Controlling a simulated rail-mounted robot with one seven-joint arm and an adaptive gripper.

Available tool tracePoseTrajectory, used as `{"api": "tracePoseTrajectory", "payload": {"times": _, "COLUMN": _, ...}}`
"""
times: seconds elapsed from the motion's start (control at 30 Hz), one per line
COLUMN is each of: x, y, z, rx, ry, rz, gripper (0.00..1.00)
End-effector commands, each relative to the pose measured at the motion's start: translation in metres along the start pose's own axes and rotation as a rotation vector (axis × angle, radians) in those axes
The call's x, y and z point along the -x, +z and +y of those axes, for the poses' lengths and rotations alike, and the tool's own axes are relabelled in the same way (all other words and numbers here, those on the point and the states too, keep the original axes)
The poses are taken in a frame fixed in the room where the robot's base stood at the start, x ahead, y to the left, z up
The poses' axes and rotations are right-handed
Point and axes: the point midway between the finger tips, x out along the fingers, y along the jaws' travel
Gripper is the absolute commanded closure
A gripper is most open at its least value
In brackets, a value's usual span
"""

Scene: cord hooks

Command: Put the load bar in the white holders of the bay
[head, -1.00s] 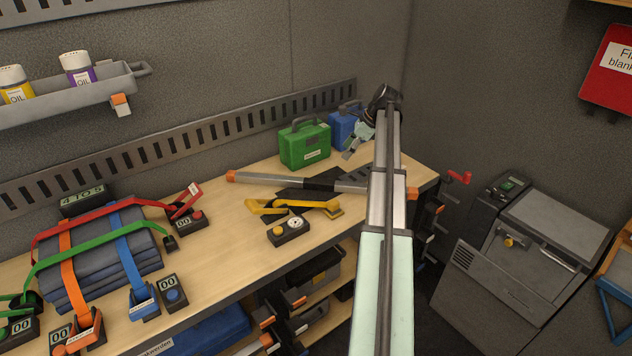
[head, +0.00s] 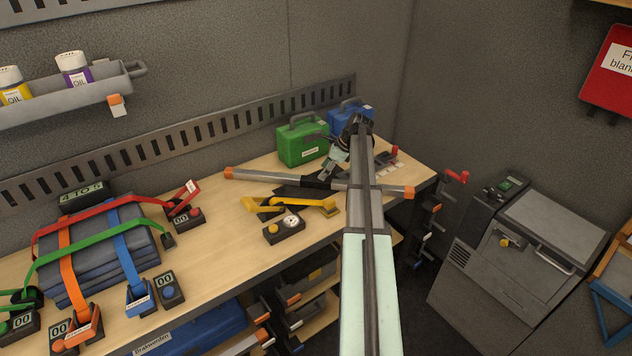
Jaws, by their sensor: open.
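The load bar (head: 268,177) is a grey bar with orange ends and a dark middle section. It lies along the back part of the wooden bench, and my arm crosses in front of its right part.
A green case (head: 302,143) and a blue case (head: 350,117) stand behind the bar. A yellow clamp device (head: 290,207) lies in front of it. Strapped blue pads (head: 105,262) fill the left of the bench (head: 225,240). A grey machine (head: 525,255) stands at the right.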

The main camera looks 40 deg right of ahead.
Motion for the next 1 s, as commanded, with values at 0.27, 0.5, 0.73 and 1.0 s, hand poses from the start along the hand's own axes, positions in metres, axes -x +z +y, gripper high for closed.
{"api": "tracePoseTrajectory", "payload": {"times": 0.27, "x": -0.014, "y": 0.001, "z": 0.0, "rx": 0.0, "ry": 0.001, "rz": 0.0, "gripper": 0.38}}
{"api": "tracePoseTrajectory", "payload": {"times": 0.5, "x": -0.046, "y": 0.001, "z": -0.001, "rx": -0.001, "ry": 0.003, "rz": 0.0, "gripper": 0.38}}
{"api": "tracePoseTrajectory", "payload": {"times": 0.73, "x": -0.055, "y": 0.0, "z": -0.001, "rx": 0.0, "ry": 0.0, "rz": 0.0, "gripper": 0.38}}
{"api": "tracePoseTrajectory", "payload": {"times": 1.0, "x": -0.055, "y": 0.0, "z": -0.001, "rx": 0.0, "ry": 0.0, "rz": 0.0, "gripper": 1.0}}
